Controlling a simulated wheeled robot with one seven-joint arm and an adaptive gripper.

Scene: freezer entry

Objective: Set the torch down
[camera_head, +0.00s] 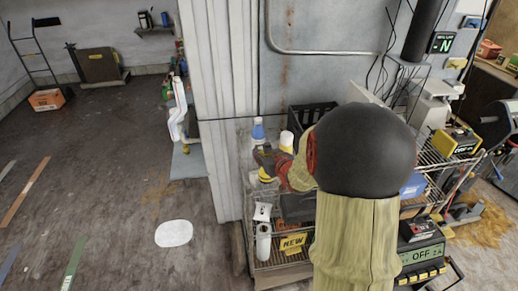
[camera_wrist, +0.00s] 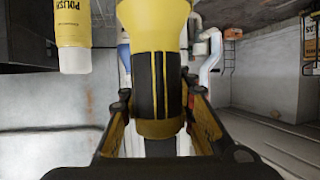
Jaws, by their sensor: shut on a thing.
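The torch (camera_wrist: 155,65) is yellow with a black ribbed grip. In the wrist view it stands between the fingers of my gripper (camera_wrist: 158,98), which are shut on its body; its top runs out of the picture. In the head view my gripper (camera_head: 268,160) is over the left end of the wire shelf rack (camera_head: 272,268), near the wall. The torch is too small and covered there to make out clearly. I cannot tell whether its base touches anything.
A yellow and white polish bottle (camera_wrist: 73,38) is close to the torch at the upper left. A blue-topped bottle (camera_head: 258,130) is behind my gripper. A yellow NEW sign (camera_head: 292,243) and a white roll (camera_head: 263,241) are on the rack's lower part. The floor to the left is mostly clear.

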